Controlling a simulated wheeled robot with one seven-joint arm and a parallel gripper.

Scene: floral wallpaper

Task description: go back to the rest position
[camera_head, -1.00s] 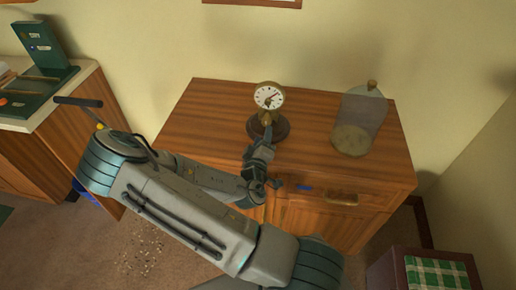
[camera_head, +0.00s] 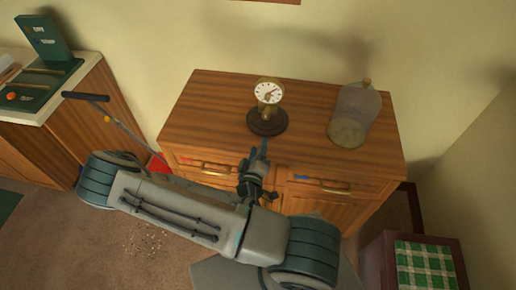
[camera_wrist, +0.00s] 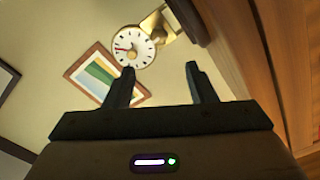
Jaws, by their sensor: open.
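My gripper (camera_head: 262,150) is in front of the wooden cabinet (camera_head: 215,100), near its front top edge, in the head view. In the wrist view my gripper (camera_wrist: 160,72) has its two fingers apart with nothing between them. A small brass clock (camera_head: 268,92) with a white face and dark round base stands upright on the cabinet top, behind my gripper and apart from it. The clock (camera_wrist: 133,46) also shows beyond the left fingertip in the wrist view.
A glass jar (camera_head: 355,112) with a stopper stands on the cabinet's right. A counter (camera_head: 60,95) with a green device (camera_head: 45,45) is at left. A dark red box with a green checked top (camera_head: 425,265) is at lower right. A framed picture (camera_wrist: 100,72) hangs on the wall.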

